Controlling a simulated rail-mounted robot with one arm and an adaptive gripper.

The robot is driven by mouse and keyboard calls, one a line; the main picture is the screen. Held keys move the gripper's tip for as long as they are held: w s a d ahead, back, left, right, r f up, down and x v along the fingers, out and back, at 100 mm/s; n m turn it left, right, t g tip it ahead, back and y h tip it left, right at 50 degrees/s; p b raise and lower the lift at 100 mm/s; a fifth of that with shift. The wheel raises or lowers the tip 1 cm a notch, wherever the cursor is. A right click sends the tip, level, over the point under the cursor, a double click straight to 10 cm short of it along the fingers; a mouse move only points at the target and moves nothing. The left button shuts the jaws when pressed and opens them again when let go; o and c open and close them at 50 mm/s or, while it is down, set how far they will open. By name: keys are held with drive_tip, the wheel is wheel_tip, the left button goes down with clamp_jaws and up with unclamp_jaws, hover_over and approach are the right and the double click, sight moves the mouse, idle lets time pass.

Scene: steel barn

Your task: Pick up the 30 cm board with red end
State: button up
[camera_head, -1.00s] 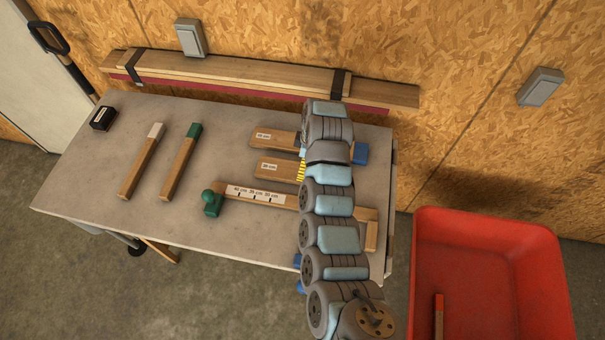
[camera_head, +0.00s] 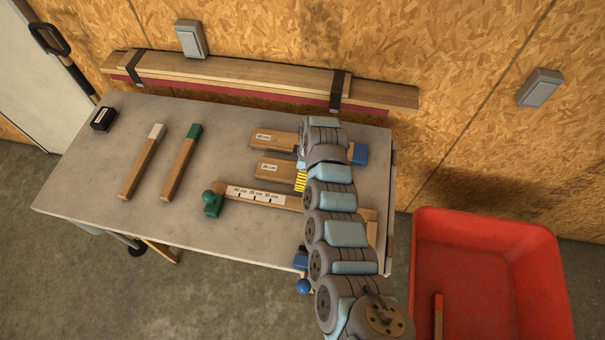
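A board with a red end (camera_head: 438,302) lies in the red bin at the lower right, with only part of it in frame. No other red end shows; its length cannot be read. On the table, two labelled boards, an upper one (camera_head: 281,140) and a lower one (camera_head: 276,167), lie partly under my arm. A blue end (camera_head: 360,154) shows to the right of the arm. A gauge board marked 40, 35 and 30 cm (camera_head: 257,195), with a green knob, lies in front of them. My gripper is almost wholly hidden by my arm above these boards; its fingers cannot be made out.
A white-ended board (camera_head: 139,168) and a green-ended board (camera_head: 180,168) lie on the table's left half. A black box (camera_head: 103,119) sits at the left edge. Strapped planks (camera_head: 240,73) run along the wall. The table's left front (camera_head: 110,215) is bare.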

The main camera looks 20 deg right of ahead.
drive_tip(key=shift+f, duration=0.35)
drive_tip(key=c, duration=1.2)
drive_tip(key=shift+o, duration=0.2)
